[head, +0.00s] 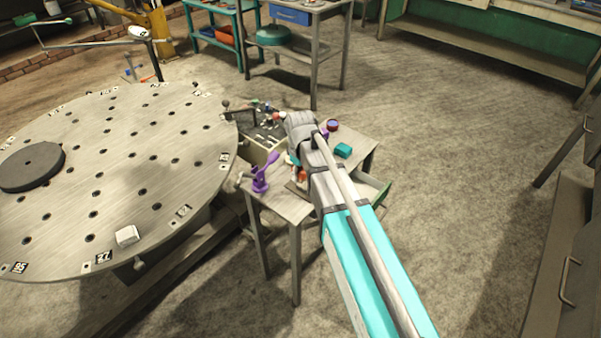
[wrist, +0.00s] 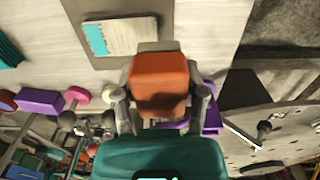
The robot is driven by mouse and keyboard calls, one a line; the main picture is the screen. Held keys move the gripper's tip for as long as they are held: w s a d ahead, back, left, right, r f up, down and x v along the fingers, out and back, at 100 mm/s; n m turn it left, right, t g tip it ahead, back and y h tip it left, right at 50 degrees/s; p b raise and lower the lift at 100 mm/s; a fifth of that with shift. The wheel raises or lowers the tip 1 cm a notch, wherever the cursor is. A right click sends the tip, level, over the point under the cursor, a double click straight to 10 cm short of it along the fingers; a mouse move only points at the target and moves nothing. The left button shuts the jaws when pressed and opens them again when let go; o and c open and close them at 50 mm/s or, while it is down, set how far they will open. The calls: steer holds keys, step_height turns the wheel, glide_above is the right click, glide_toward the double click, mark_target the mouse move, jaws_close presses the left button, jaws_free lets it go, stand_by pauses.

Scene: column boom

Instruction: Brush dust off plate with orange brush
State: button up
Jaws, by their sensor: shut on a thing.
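My gripper (wrist: 160,92) is shut on the orange brush (wrist: 160,75), a blocky orange piece between its two fingers in the wrist view. A grey flat plate (wrist: 98,12) lies on the worktable just beyond the brush. A pale block with a teal end (wrist: 122,38) is over the plate. The brush looks close to the plate's edge; I cannot tell whether they touch. In the head view a bit of orange (head: 301,174) shows beside my arm, which hides most of the gripper. No dust can be made out.
The small worktable (head: 285,206) also bears a purple clamp-like thing (head: 261,178), a teal box (head: 343,150) and several small items. A large round perforated table (head: 120,185) stands at left, close to it.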

steer(key=shift+r+p, duration=0.3)
steer(key=shift+r, duration=0.25)
steer(key=shift+r+p, duration=1.5)
steer(key=shift+p, duration=0.05)
steer(key=shift+d+f, duration=0.1)
steer(key=shift+d+f+b, duration=0.15)
steer(key=shift+f+b, duration=0.1)
steer(key=shift+b, duration=0.15)
steer(key=shift+f, duration=0.15)
steer(key=shift+a, duration=0.2)
steer(key=shift+s, duration=0.1)
